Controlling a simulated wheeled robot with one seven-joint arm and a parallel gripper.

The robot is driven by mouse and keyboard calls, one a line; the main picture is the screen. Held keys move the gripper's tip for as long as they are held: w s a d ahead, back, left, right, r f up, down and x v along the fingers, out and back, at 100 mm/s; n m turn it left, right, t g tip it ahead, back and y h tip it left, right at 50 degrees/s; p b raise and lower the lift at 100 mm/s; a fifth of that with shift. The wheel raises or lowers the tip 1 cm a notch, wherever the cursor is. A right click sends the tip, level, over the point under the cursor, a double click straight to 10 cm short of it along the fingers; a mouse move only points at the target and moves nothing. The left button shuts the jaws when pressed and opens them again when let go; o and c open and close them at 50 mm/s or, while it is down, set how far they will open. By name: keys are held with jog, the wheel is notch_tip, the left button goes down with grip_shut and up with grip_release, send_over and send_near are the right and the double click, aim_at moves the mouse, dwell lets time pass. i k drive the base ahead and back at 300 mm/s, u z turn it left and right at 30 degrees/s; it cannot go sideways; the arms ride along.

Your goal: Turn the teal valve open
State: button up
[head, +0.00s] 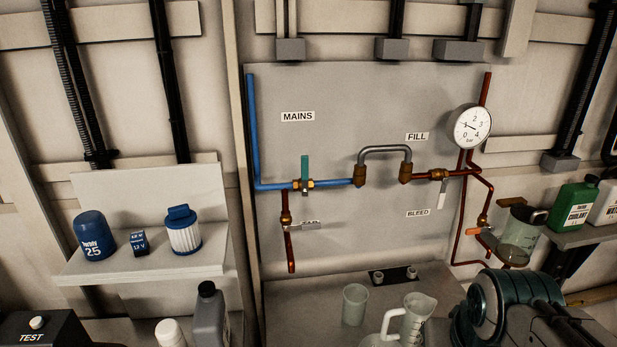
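The handle stands upright, crosswise to the horizontal pipe. Its brass valve body (304,185) sits in line with the pipe. Part of my arm shows at the lower right, apart from the valve. My gripper cannot be made out in this view.
A grey hose loop (385,150), a white-handled valve (442,193) and a gauge (469,127) are to the right. Another lever (300,227) hangs below the teal valve. Jugs (417,317) stand on the bench. A shelf (150,262) holds filters at left.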

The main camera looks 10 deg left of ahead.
aim_at(303, 159)
jog(key=z, duration=0.05)
jog(key=k, duration=0.5)
jog(key=z, duration=1.7)
jog(key=i, duration=0.8)
jog(key=u, duration=1.9)
